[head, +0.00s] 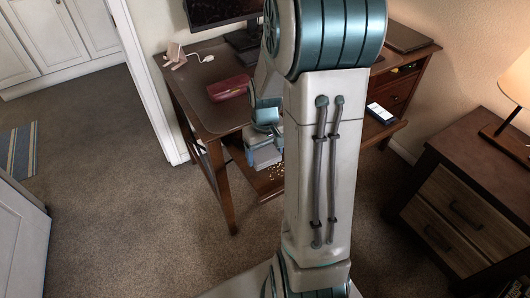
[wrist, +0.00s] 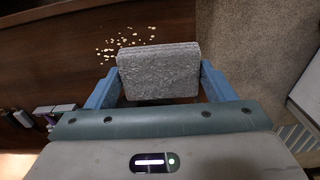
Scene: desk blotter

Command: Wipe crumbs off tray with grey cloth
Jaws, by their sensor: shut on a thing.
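My gripper (wrist: 158,80) is shut on a grey cloth (wrist: 160,68), a thick rough-textured block between the two blue fingers. In the head view my gripper (head: 264,138) is at the desk's front, with the cloth (head: 266,157) below it. The brown tray (head: 268,187) is the low pull-out shelf under the desktop, partly hidden by my arm. Pale crumbs (wrist: 124,41) lie scattered on the tray (wrist: 60,38), beyond and left of the cloth in the wrist view. They also show in the head view (head: 277,172), beside the cloth. I cannot tell whether the cloth touches the tray.
A phone (head: 380,113) lies right of my arm. A nightstand (head: 465,215) with a lamp stands at the right. Open carpet (head: 110,190) lies left.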

